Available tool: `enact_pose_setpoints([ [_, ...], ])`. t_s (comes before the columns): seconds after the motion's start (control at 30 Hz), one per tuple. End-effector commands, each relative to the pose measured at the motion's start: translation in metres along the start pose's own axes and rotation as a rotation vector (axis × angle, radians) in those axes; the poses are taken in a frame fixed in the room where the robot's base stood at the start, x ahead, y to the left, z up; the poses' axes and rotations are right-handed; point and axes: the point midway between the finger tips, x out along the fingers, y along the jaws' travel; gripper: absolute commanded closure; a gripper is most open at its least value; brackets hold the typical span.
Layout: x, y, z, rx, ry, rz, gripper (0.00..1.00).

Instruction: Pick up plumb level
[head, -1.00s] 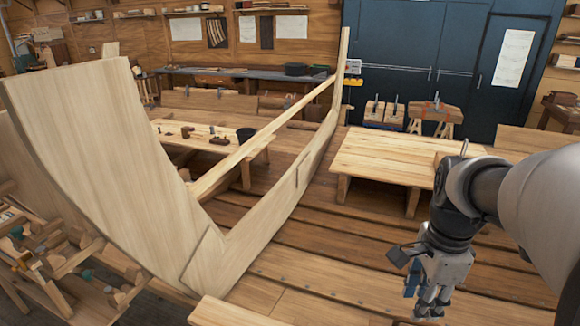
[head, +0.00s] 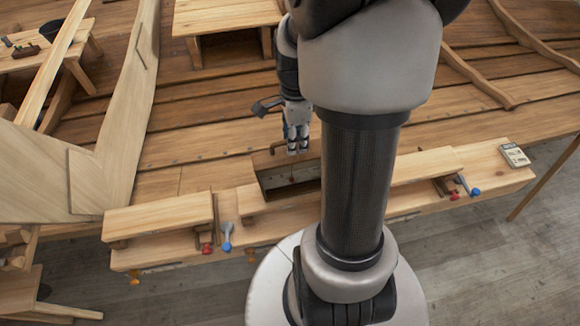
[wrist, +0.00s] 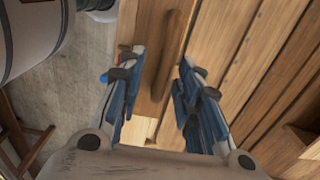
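My gripper (head: 297,148) hangs over an open wooden box (head: 268,184) set in the low bench, in the head view. In the wrist view my gripper (wrist: 160,65) has its two blue-padded fingers apart with nothing held between them. A long rounded brown wooden bar (wrist: 173,35) shows beyond and between the fingertips. I cannot tell how far below them it is. I cannot make out the plumb level for certain in either current view. The inside of the box is dark and partly hidden by my arm.
The low bench (head: 165,216) runs across the head view, with red and blue clamp handles (head: 227,236) along its edge. A small pale block or booklet (head: 514,155) lies at its right end. The curved hull planking (head: 125,120) stands at left. A low table (head: 225,14) is behind.

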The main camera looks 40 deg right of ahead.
Motion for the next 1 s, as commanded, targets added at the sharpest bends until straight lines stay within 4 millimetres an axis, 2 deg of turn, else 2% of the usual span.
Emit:
enact_pose_setpoints([
  [0.13, 0.01, 0.0, 0.001, -0.001, 0.0, 0.003, 0.68],
  [0.3, 0.037, -0.001, 0.004, -0.001, 0.0, 0.005, 0.68],
  [0.43, 0.05, -0.002, 0.004, 0.0, 0.0, 0.001, 0.68],
  [0.7, 0.053, -0.003, 0.004, 0.0, 0.0, -0.002, 0.68],
  [1.0, 0.053, -0.003, 0.004, -0.001, 0.0, -0.002, 0.88],
])
